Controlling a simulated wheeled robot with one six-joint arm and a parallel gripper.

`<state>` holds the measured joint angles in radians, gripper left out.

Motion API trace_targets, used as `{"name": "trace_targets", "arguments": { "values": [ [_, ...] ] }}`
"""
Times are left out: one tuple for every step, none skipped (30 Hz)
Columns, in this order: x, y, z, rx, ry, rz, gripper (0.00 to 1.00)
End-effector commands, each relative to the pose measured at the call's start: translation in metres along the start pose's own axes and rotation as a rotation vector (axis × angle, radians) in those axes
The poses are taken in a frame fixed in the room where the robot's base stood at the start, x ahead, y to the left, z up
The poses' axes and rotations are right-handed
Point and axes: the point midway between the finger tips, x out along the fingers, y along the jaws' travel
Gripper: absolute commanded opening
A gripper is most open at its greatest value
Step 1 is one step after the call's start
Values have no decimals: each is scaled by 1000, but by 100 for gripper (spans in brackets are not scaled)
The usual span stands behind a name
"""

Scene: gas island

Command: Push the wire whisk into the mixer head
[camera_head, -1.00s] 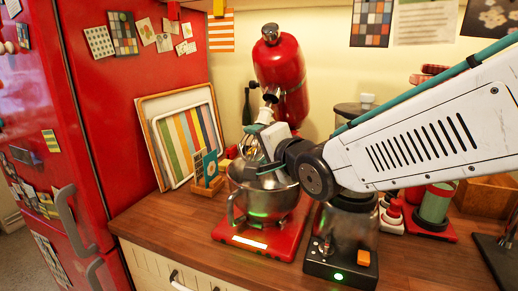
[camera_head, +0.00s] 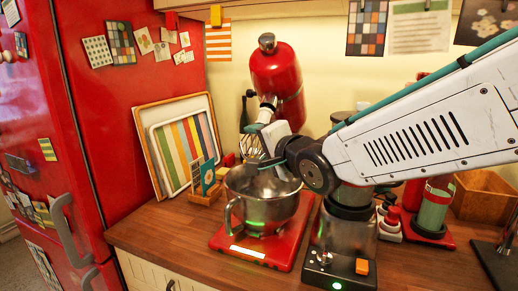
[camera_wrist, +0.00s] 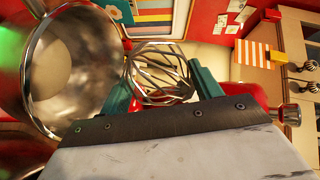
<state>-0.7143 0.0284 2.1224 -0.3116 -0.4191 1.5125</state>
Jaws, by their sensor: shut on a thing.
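The red stand mixer (camera_head: 278,78) stands on the counter with its head tilted up. Its steel bowl (camera_head: 246,207) sits on the red base below. My gripper (camera_head: 262,145) is under the mixer head, above the bowl's far rim. It is shut on the wire whisk (camera_head: 250,146), whose wires hang out to the left of the jaws. In the wrist view the whisk (camera_wrist: 158,72) shows its wire cage between the green fingers, beside the bowl (camera_wrist: 75,70). Whether the whisk's shank touches the mixer's socket is hidden by my gripper.
A black blender base (camera_head: 340,262) with a clear jar stands right of the mixer, under my arm. Trays (camera_head: 150,145) lean on the red fridge (camera_head: 140,90) at left. A small card holder (camera_head: 205,190) stands beside the bowl. The front left counter (camera_head: 165,225) is clear.

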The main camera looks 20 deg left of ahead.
Motion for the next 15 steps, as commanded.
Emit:
{"name": "trace_targets", "arguments": {
  "values": [
    [0,-1,-1,0,1,-1,39],
    [1,-2,-2,0,1,-1,39],
    [1,-2,-3,0,1,-1,39],
    [1,-3,-3,0,1,-1,39],
    [2,-3,-4,-1,1,-1,39],
    [2,-4,-5,-1,1,-1,39],
    [2,-4,-5,-1,1,-1,39],
    [2,-4,-6,-1,1,-1,39],
    [3,-5,-6,-1,1,-1,39],
    [3,-5,-7,-1,1,-1,39],
    [3,-5,-7,0,1,0,66],
    [3,-5,-7,0,0,0,78],
    [3,-5,-7,0,1,0,86],
    [3,-5,-7,0,1,0,89],
    [3,-5,-7,0,1,0,89]
  ]
}}
